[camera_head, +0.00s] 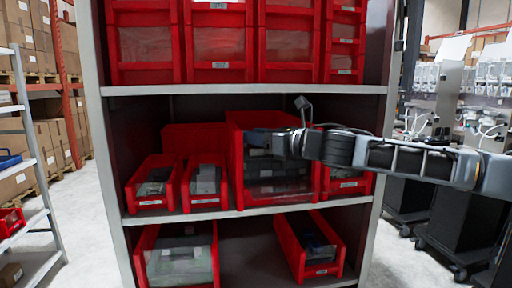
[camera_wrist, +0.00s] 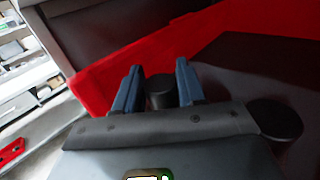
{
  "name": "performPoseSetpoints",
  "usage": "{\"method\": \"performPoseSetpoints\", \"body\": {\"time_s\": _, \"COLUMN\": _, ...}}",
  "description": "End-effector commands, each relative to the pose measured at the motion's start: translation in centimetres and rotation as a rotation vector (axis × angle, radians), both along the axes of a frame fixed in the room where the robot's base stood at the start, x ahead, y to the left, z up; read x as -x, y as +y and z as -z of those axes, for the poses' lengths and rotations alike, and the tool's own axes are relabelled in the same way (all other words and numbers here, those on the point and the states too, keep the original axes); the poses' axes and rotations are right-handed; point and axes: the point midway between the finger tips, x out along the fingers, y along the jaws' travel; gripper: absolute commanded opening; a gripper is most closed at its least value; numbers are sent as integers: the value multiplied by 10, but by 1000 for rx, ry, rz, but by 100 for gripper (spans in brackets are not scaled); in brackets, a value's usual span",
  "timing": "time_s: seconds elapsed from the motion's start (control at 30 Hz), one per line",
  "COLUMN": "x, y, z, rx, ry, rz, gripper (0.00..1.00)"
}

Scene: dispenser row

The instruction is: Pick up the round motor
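My gripper (camera_head: 262,143) reaches in from the right, over the large red bin (camera_head: 234,160) on the middle shelf. In the wrist view my gripper (camera_wrist: 160,88) has its two blue fingers apart. A black cylinder, apparently the round motor (camera_wrist: 160,94), stands between them with narrow gaps at its sides. I cannot tell whether either finger touches it. A second dark round piece (camera_wrist: 276,118) shows at the right, partly behind my gripper's body. The head view shows dark box-like contents through the bin's clear front, but no round motor that I can make out.
Smaller red bins (camera_head: 151,188) stand left of the large bin, and another (camera_head: 348,188) to its right. The shelf above (camera_head: 230,90) holds more red bins close over my arm. Two bins (camera_head: 308,245) sit below. Carts (camera_head: 445,220) stand at the right.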

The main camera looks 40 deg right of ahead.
Motion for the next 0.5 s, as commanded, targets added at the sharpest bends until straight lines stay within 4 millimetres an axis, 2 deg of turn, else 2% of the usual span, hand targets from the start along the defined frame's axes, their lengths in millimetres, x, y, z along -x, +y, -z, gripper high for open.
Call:
{"method": "performPoseSetpoints", "body": {"time_s": 0.03, "x": 0, "y": 0, "z": 0, "rx": 0, "ry": 0, "rz": 0, "gripper": 20}}
{"method": "performPoseSetpoints", "body": {"time_s": 0.23, "x": 0, "y": 0, "z": 0, "rx": 0, "ry": 0, "rz": 0, "gripper": 1}}
{"method": "performPoseSetpoints", "body": {"time_s": 0.5, "x": 0, "y": 0, "z": -1, "rx": 1, "ry": -1, "rz": 0, "gripper": 1}}
